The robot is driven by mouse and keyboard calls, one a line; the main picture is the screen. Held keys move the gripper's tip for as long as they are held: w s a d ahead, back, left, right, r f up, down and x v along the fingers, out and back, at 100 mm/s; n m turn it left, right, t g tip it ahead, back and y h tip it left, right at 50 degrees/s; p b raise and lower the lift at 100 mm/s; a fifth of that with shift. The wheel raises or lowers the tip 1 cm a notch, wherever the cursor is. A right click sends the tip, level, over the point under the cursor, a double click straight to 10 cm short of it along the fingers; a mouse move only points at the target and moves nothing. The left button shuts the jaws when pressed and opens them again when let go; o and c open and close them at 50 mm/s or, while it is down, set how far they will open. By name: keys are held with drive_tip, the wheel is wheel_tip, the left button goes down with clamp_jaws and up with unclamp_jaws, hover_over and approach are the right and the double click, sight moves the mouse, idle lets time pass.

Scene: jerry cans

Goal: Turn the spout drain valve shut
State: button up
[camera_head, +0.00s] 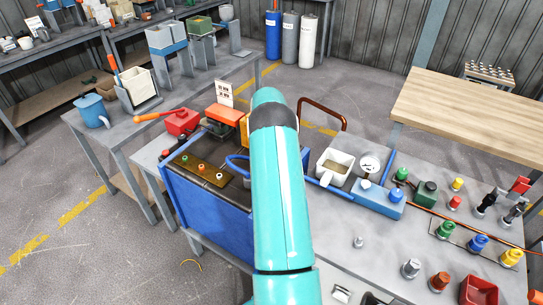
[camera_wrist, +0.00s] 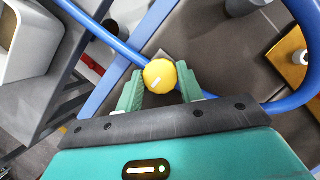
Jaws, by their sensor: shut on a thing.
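In the wrist view, a round yellow knob (camera_wrist: 161,72) with a short white mark on top sits beside a blue pipe (camera_wrist: 118,44). It appears to be the spout drain valve's knob. My gripper (camera_wrist: 159,86) has its two green fingers on either side of the knob and is shut on it. The knob's stem and most of the valve body are hidden below it. In the head view, my teal arm covers this spot, so neither my fingers nor the knob shows there.
A blue-sided tank (camera_head: 215,212) stands left of my arm. A white cup (camera_head: 334,166), a dial gauge (camera_head: 369,163) and several coloured knobs stand on the grey bench (camera_head: 335,236) to the right. In the wrist view, a curved blue pipe (camera_wrist: 297,96) runs close on the right.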

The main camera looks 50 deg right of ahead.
drive_tip(key=o, duration=1)
drive_tip(key=v, duration=1.4)
drive_tip(key=shift+s, duration=0.15)
